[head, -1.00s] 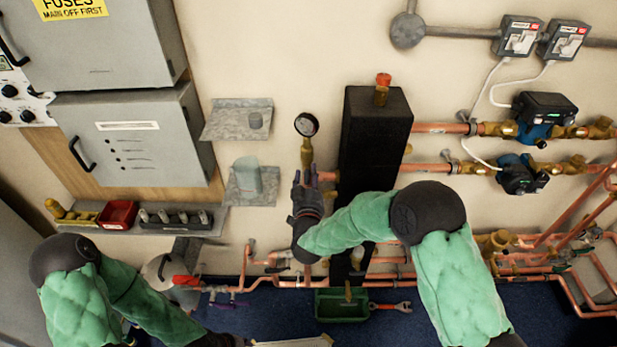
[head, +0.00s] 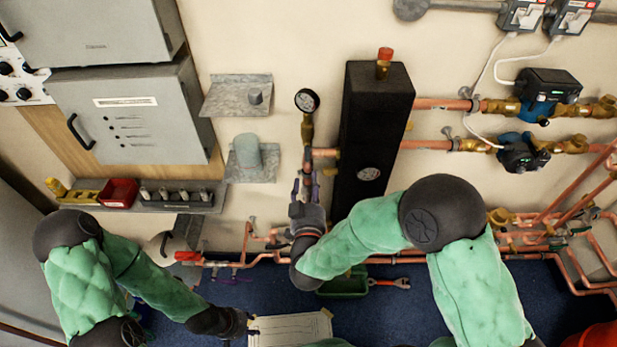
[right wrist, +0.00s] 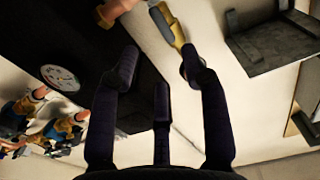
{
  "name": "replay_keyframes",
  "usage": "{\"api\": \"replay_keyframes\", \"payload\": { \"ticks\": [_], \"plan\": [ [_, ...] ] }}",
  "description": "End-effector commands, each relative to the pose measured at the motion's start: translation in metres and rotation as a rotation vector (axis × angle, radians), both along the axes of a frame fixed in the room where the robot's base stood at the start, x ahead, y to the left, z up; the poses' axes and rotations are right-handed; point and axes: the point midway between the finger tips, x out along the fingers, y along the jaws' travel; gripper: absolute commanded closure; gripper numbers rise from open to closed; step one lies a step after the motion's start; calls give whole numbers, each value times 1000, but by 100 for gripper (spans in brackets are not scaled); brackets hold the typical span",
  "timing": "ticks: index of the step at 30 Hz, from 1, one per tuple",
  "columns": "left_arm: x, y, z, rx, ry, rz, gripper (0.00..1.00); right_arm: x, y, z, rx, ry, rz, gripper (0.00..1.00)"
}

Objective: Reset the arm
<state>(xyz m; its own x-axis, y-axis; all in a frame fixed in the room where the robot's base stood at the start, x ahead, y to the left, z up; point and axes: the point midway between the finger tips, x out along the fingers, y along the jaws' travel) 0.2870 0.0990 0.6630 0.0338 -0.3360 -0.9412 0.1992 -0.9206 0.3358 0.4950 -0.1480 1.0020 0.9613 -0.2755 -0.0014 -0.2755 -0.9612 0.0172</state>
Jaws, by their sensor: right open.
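My right gripper (head: 306,186) is raised in front of the wall, beside the black column (head: 372,140), just below the brass fitting of the pressure gauge (head: 307,100). In the right wrist view the right gripper (right wrist: 160,75) has its dark fingers spread and nothing between them. The brass valve (right wrist: 168,24) shows beyond the fingertips, and whether a finger touches it cannot be told. My left arm reaches in at the lower left, and my left gripper (head: 236,325) is low over the floor, beside a pale board. Its fingers are too dark and small to read.
Copper pipes (head: 270,258) run low along the wall. A red-handled valve (head: 188,256) sits on them at left. A green tray (head: 345,284) and a wrench (head: 390,283) lie on the blue floor. Shelves (head: 238,95) and grey cabinets (head: 130,115) are at left.

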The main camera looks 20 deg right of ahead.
Motion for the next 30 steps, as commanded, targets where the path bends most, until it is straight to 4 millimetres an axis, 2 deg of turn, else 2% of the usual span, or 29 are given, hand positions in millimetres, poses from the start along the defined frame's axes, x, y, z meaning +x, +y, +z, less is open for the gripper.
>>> {"api": "replay_keyframes", "payload": {
  "ticks": [16, 19, 23, 27, 30],
  "plan": [
    [0, 0, 0, 0, 0, 0, 60, -1, 0, 0, 1, 1, 0, 54],
    [0, 0, 0, 0, 0, 0, 60, 1, 1, -7, 9, 25, 11, 54],
    [0, 0, 0, 0, 0, 0, 60, 6, 4, -39, 46, 129, 57, 54],
    [0, 0, 0, 0, 0, 0, 60, 7, 10, -97, 122, 320, 130, 54],
    [0, 0, 0, 0, 0, 0, 60, -2, 15, -140, 187, 467, 175, 54]
  ]
}}
